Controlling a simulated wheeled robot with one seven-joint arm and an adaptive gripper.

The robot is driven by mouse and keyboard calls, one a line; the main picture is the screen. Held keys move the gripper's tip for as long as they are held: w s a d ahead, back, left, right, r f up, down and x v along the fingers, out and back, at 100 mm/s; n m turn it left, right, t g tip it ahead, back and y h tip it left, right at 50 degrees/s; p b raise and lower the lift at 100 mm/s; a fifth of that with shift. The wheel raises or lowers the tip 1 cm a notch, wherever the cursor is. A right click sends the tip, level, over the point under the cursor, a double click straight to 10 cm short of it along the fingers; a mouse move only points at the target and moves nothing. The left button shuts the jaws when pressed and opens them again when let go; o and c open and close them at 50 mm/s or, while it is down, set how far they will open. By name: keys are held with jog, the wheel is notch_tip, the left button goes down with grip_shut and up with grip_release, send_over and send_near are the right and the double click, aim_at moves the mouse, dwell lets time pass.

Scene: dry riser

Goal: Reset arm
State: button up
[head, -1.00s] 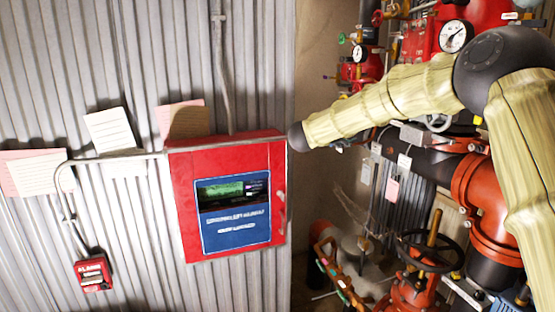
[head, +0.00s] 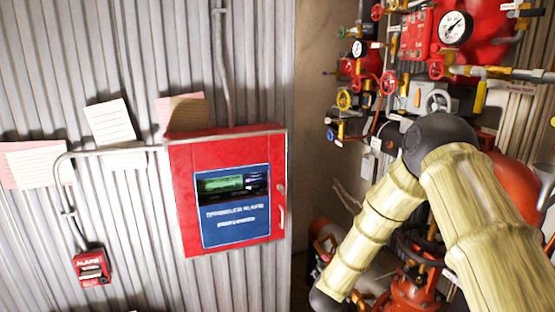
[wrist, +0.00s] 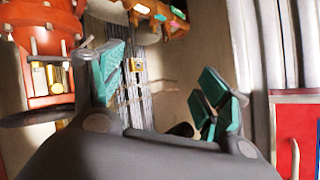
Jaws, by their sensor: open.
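My gripper shows in the wrist view (wrist: 160,95), with its two teal-padded fingers spread wide apart and nothing between them. Behind the gap are a tan wall and a grey ribbed panel. In the head view my arm, in a pale yellow ribbed cover with dark joints, comes in from the lower right. It bends at a dark elbow and slopes down to the lower middle. My gripper is out of sight in that view.
A red alarm panel (head: 228,193) with a handle hangs on the corrugated wall (head: 60,60). A small red alarm box (head: 91,268) is at lower left. Red pipes, a pressure gauge (head: 455,27) and several valve wheels fill the right, close behind my arm.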

jog(key=s+d+f+n+g+y+b, duration=0.1)
jog(key=s+f+n+g, duration=0.1)
jog(key=s+f, duration=0.85)
jog(key=s+d+f+n+g+y, duration=0.1)
jog(key=s+f+n+g+y, duration=0.15)
jog(key=s+f, duration=0.85)
jog(key=s+d+f+n+g+b, duration=0.1)
jog(key=s+g, duration=0.2)
jog(key=s, duration=1.3)
jog(key=s+d+f+n+g, duration=0.1)
jog(key=s+g, duration=0.3)
jog(key=s, duration=1.2)
jog(key=shift+s+d+n+b, duration=0.25)
jog(key=shift+n+b, duration=0.1)
jog(key=shift+n, duration=0.4)
